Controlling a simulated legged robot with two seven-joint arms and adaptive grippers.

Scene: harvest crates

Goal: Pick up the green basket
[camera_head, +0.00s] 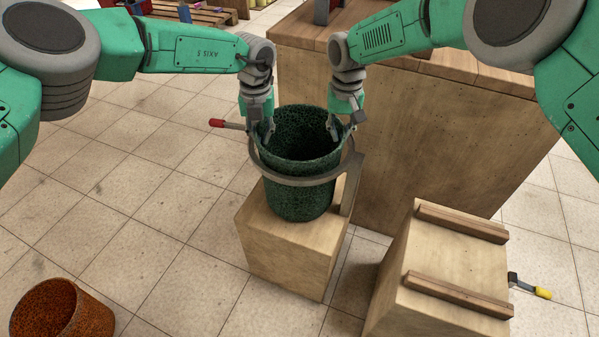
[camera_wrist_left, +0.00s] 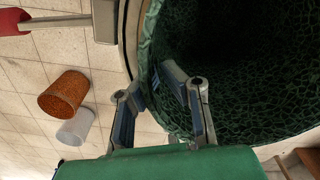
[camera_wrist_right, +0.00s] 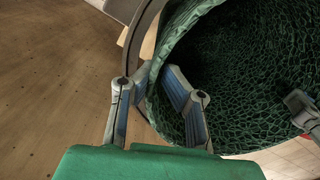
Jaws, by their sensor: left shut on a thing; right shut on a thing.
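The green basket (camera_head: 300,190) stands upright inside a grey ring (camera_head: 300,181) on a wooden block (camera_head: 285,250). It is dark green with a mottled surface, and its inside looks dark and empty. My left gripper (camera_head: 266,133) is shut on the left rim of the basket; in the left wrist view its fingers (camera_wrist_left: 155,100) straddle the basket wall (camera_wrist_left: 150,60). My right gripper (camera_head: 341,130) is shut on the right rim, and in the right wrist view its fingers (camera_wrist_right: 160,95) straddle the wall too. I cannot tell whether the basket's bottom touches the block.
A red-handled lever (camera_head: 228,124) sticks out left of the ring. A tall wooden counter (camera_head: 430,140) stands behind and to the right. A wooden crate with slats (camera_head: 440,265) is at front right. An orange basket (camera_head: 60,312) stands at lower left.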

